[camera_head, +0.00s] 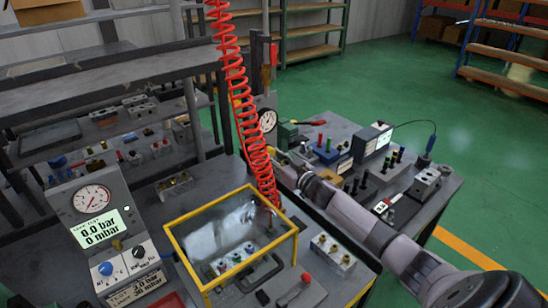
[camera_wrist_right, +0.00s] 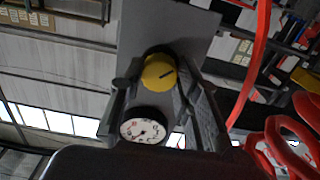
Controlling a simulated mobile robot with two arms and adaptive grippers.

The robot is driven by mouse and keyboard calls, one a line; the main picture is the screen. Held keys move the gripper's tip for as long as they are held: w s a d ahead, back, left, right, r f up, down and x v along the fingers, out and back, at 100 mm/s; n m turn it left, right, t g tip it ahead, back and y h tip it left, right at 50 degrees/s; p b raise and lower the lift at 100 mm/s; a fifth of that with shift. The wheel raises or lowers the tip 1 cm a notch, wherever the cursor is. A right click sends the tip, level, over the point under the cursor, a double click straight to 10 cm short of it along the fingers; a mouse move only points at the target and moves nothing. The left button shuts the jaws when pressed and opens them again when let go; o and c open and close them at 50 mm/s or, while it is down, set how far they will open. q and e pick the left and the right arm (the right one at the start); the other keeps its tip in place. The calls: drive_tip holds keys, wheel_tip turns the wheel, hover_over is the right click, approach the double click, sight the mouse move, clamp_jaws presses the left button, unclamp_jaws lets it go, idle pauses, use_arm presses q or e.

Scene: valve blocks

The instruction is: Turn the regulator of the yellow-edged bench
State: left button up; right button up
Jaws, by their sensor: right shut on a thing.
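A round white gauge (camera_wrist_right: 143,131) sits below the knob in that view; a similar gauge (camera_head: 267,120) shows in the head view beside the coiled hose. My right gripper (camera_wrist_right: 157,88) has one finger on each side of the knob and is shut on it. In the head view my right arm reaches in from the lower right, and its gripper (camera_head: 279,164) is partly hidden by the red hose. My left gripper is not in view.
A red coiled hose (camera_head: 232,75) hangs close to my right gripper. A yellow-framed clear box (camera_head: 232,272) stands on the near bench. A test panel (camera_head: 97,215) is at left. Another bench with meters and a valve block (camera_head: 425,183) lies beyond my arm. Green floor is open behind.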

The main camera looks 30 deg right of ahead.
drive_tip(key=shift+d+n+b, duration=0.1)
drive_tip(key=shift+n+b, duration=1.95)
drive_tip(key=shift+n, duration=6.75)
drive_tip(key=o, duration=1.2)
drive_tip(key=shift+c, duration=0.2)
drive_tip(key=shift+r, duration=0.1)
